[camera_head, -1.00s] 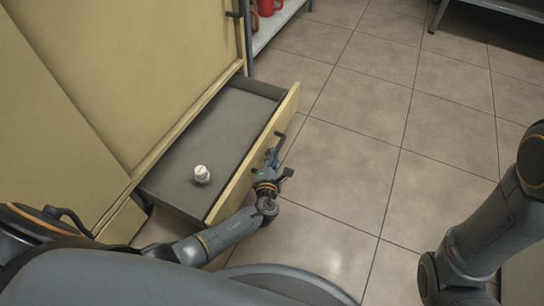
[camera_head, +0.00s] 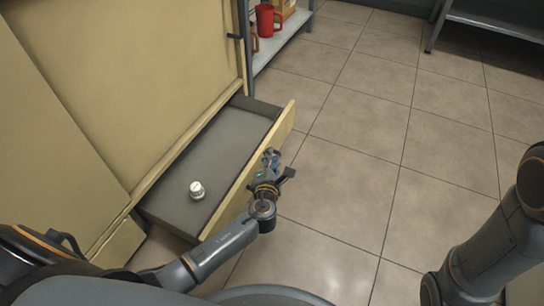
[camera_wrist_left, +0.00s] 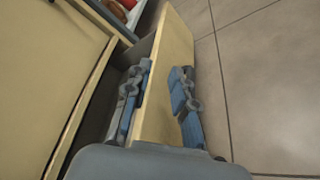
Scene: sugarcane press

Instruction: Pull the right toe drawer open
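The drawer (camera_head: 205,165) stands pulled out from the beige cabinet, its grey floor showing. Its pale front panel (camera_head: 232,190) faces right; the panel also shows in the left wrist view (camera_wrist_left: 160,115). The drawer's handle is not distinguishable behind the gripper. My right gripper is out of view.
A small white container (camera_head: 197,190) stands inside the drawer. A shelf (camera_head: 282,35) with a red mug (camera_head: 266,20) is beyond the cabinet. Another metal shelf (camera_head: 490,22) stands at the far right. The tiled floor (camera_head: 350,150) right of the drawer is clear.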

